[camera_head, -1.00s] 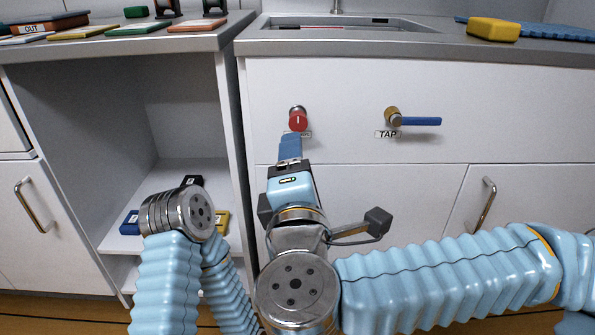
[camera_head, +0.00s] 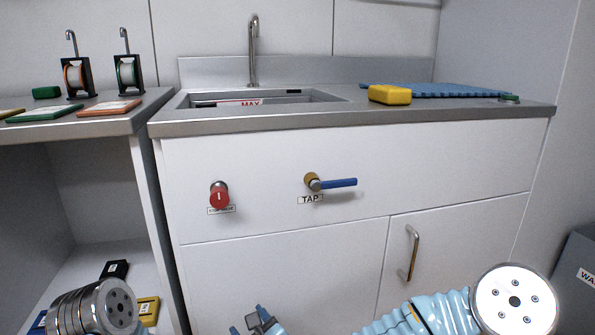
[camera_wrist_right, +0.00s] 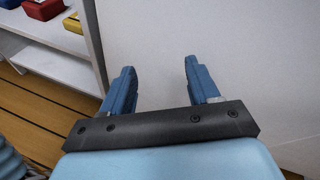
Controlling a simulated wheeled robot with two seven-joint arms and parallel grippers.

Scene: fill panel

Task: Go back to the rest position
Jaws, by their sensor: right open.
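My right gripper (camera_head: 258,318) shows at the bottom of the head view, low in front of the white cabinet (camera_head: 290,275). In the right wrist view its two blue fingers (camera_wrist_right: 158,88) are apart with nothing between them, facing the plain white panel (camera_wrist_right: 240,40). The red stop valve knob (camera_head: 219,196) and the tap's blue lever (camera_head: 337,183) are on the panel above it, both clear of the gripper. The blue lever lies level, pointing right. The rounded metal part of my left arm (camera_head: 95,308) shows at the lower left; its gripper is out of the picture.
An open shelf (camera_head: 90,255) on the left holds small boxes. The sink (camera_head: 260,100) is in the worktop, with a yellow sponge (camera_head: 390,95) and a blue mat (camera_head: 450,90) to its right. A cabinet handle (camera_head: 411,253) sticks out at the right. A grey bin (camera_head: 575,270) stands far right.

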